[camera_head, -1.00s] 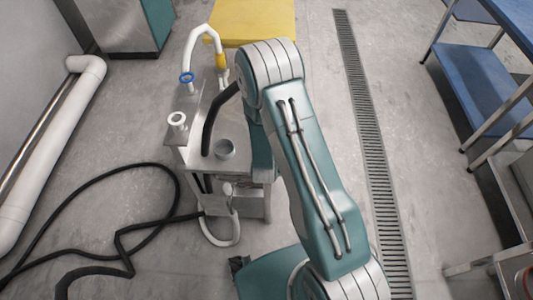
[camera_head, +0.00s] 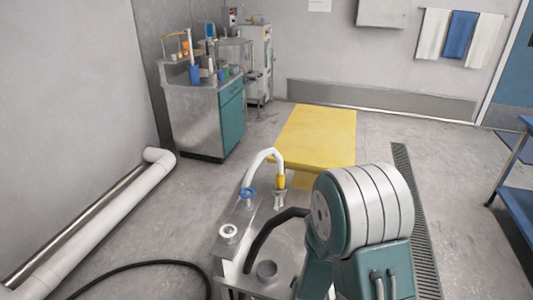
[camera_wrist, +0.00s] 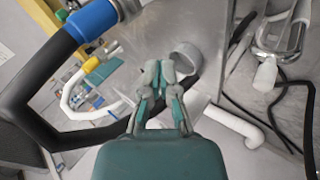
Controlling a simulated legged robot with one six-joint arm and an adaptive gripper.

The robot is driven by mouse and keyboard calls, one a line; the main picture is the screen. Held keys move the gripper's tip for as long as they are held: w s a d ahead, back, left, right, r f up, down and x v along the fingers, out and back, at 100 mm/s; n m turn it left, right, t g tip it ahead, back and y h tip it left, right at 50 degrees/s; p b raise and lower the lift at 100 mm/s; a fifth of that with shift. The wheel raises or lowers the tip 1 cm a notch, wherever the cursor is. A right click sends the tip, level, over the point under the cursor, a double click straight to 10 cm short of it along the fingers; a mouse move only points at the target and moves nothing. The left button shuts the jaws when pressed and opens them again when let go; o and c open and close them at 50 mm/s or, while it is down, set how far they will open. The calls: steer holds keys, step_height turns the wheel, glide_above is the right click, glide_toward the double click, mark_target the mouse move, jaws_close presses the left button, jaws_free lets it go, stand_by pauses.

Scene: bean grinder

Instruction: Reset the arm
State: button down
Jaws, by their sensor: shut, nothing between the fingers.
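My gripper (camera_wrist: 160,78) shows in the wrist view with its two grey-tipped fingers together and nothing between them. A grey metal cup (camera_wrist: 187,54) lies just beyond the fingertips in that view; I cannot tell whether they touch it. In the head view my teal and white arm fills the lower right and hides the gripper. The steel cart (camera_head: 230,272) stands left of the arm.
A black hose (camera_wrist: 30,105) with a blue collar (camera_wrist: 92,20) crosses close to my gripper. A yellow platform (camera_head: 318,135) is behind the cart. A cabinet (camera_head: 190,115) with items stands back left, and a blue shelf rack (camera_head: 518,200) right. Open floor lies around the drain grate (camera_head: 416,225).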

steer(key=s+r+m+g+y, duration=0.1)
steer(key=s+r+m, duration=0.15)
steer(key=r, duration=0.75)
steer(key=s+r+m+y, duration=0.2)
steer(key=r+m, duration=0.2)
steer(key=r, duration=0.5)
steer(key=s+d+r+m+g+h, duration=0.1)
steer(key=s+d+r+m, duration=0.2)
steer(key=s+r+m, duration=0.3)
steer(key=s+r, duration=0.5)
steer(key=s, duration=0.5)
steer(key=shift+r+g, duration=0.3)
steer(key=shift+r, duration=0.1)
steer(key=shift+w+d, duration=0.1)
steer(key=shift+d, duration=0.05)
